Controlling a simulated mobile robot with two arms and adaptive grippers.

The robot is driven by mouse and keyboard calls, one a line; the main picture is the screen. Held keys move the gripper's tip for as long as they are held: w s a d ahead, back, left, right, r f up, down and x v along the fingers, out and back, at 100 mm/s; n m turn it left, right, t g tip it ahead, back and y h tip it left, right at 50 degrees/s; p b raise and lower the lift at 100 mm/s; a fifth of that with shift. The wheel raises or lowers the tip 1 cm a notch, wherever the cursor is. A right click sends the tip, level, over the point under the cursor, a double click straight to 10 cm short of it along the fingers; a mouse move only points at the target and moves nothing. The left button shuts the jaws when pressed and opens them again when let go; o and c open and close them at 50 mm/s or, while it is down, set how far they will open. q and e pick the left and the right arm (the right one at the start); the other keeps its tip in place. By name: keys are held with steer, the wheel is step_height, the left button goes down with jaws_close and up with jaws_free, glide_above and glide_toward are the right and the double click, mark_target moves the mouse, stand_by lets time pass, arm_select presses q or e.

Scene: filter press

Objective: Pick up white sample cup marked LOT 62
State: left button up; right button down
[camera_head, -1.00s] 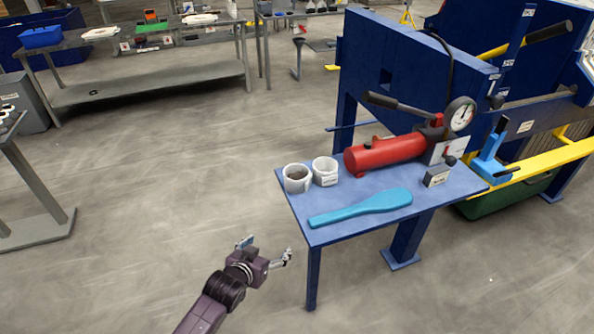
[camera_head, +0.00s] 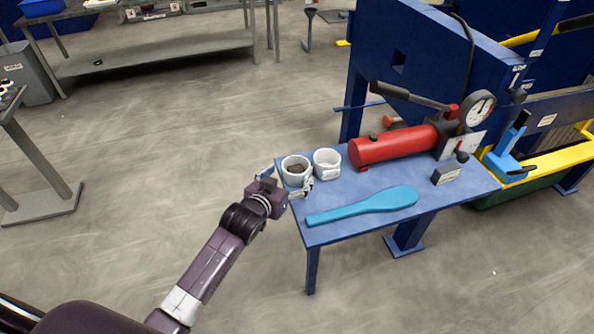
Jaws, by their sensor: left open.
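Two white cups stand upright side by side on the small blue table (camera_head: 450,200). The left white cup (camera_head: 296,177) holds something dark. The right white cup (camera_head: 327,165) has a pale interior and stands close beside it. I cannot read a lot number on either cup. My left gripper (camera_head: 289,180) is open at the table's left edge, with one finger to the left of the left cup and the other at its front right. Whether the fingers touch the cup I cannot tell. My right gripper is not in view.
A light-blue paddle (camera_head: 365,205) lies along the table front. The blue press frame (camera_head: 415,65) rises behind.

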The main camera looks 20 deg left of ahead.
mark_target(296, 168)
arm_select(q)
steer(key=shift+r+p+x, duration=0.25)
steer(key=shift+p+x, duration=0.2)
steer(key=shift+x, duration=0.75)
steer(key=x, duration=0.3)
steer(key=shift+w+f, duration=0.1)
steer(key=c, duration=1.3)
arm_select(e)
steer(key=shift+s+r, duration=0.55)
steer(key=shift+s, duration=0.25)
